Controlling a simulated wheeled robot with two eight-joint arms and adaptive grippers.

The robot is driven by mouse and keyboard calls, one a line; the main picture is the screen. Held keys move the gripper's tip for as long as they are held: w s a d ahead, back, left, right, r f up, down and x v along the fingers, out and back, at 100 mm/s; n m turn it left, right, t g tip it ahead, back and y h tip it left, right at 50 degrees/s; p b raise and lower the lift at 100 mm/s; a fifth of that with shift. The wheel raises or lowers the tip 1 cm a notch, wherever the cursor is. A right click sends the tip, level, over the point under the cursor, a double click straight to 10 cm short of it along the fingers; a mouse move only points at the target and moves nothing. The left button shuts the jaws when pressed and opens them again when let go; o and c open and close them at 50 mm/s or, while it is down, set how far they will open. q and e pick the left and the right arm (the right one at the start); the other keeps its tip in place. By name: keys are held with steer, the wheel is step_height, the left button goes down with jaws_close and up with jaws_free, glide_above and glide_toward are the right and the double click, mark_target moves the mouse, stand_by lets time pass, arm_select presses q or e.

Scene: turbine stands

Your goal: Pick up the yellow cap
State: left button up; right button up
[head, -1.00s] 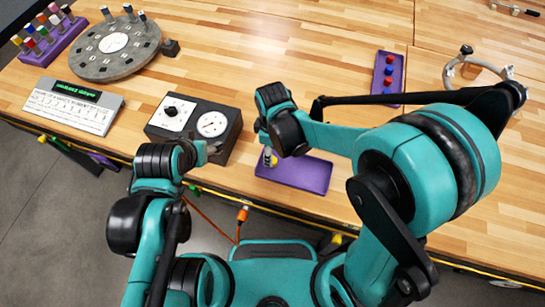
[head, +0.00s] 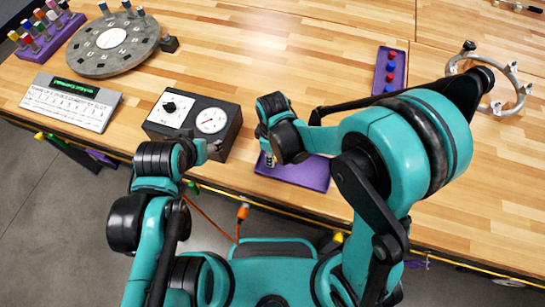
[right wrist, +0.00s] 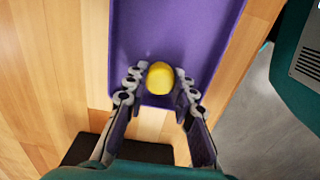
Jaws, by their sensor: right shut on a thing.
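The yellow cap (right wrist: 160,78) shows in the right wrist view between the fingers of my right gripper (right wrist: 161,82), over the near end of the purple tray (right wrist: 175,30). The gripper is shut on it, with a fingertip on each side. In the head view my right gripper (head: 269,160) is low over the left end of the purple tray (head: 308,175), and the cap is mostly hidden there. I cannot tell whether the cap touches the tray. My left gripper (head: 211,149) is in front of the dial box, and its fingers are too small to read.
The black dial box (head: 228,140) stands close left of my right gripper. A keyboard-like panel (head: 70,103), a round grey disc stand (head: 90,60) and a rack of coloured caps (head: 45,40) are at left. A second purple tray (head: 381,80) and a metal ring (head: 520,95) are at right.

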steer(key=shift+r, duration=0.1)
steer(key=r+p, duration=0.1)
steer(key=r, duration=0.3)
steer(key=shift+s+r+p, duration=0.2)
steer(key=shift+r+p, duration=0.1)
steer(key=shift+p, duration=0.1)
steer(key=s+d+r+p, duration=0.2)
steer(key=s+r, duration=0.4)
steer(key=s, duration=0.5)
steer(key=shift+p, duration=0.4)
steer(key=shift+r, duration=0.1)
jaws_close()
